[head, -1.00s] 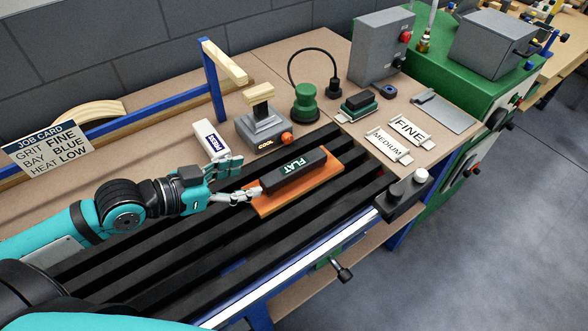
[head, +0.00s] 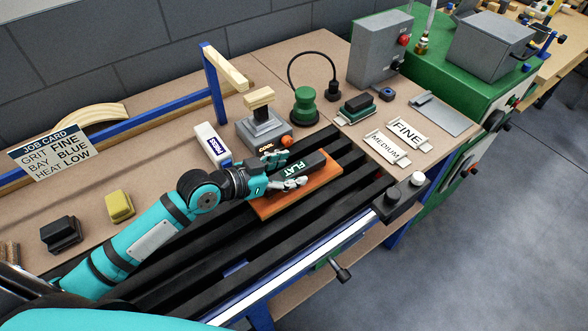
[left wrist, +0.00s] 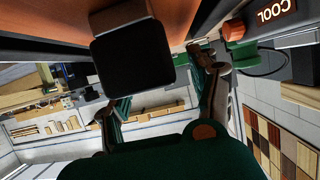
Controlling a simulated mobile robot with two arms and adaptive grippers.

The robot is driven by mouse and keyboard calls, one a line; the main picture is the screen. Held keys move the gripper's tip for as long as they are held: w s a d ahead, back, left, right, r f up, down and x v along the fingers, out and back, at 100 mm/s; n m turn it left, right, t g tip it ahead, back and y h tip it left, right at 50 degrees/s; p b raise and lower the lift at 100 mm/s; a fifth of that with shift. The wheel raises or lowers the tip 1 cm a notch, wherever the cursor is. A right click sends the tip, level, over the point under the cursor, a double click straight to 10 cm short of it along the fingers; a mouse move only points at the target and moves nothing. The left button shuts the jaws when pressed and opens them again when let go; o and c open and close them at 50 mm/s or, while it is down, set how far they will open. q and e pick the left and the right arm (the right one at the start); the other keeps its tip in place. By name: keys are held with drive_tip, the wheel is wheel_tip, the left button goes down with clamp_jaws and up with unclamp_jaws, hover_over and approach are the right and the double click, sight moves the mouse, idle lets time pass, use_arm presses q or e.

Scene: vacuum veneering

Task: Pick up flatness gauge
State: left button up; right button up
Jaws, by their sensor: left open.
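The flatness gauge (head: 315,162), a black bar marked FLAT, lies on an orange-brown board (head: 322,178) on the black slats. My left gripper (head: 290,171) is open at the gauge's left end, with one finger at each long side in the head view. The left wrist view shows the gauge's dark square end (left wrist: 134,64) close in front of the open fingers (left wrist: 165,88). I cannot tell whether either finger touches it. The gripper hides the gauge's left part in the head view. My right gripper is not in view.
The grey COOL block (head: 264,127) with an orange knob and a white-and-blue block (head: 212,144) stand just behind the gripper. FINE (head: 408,132) and MEDIUM (head: 385,148) plates lie right. Front slats are clear.

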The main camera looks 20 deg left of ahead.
use_arm(q)
drive_tip(key=shift+x, duration=1.1)
drive_tip(key=shift+a, duration=0.1)
drive_tip(key=shift+s, duration=0.1)
drive_tip(key=shift+c, duration=0.2)
clamp_jaws()
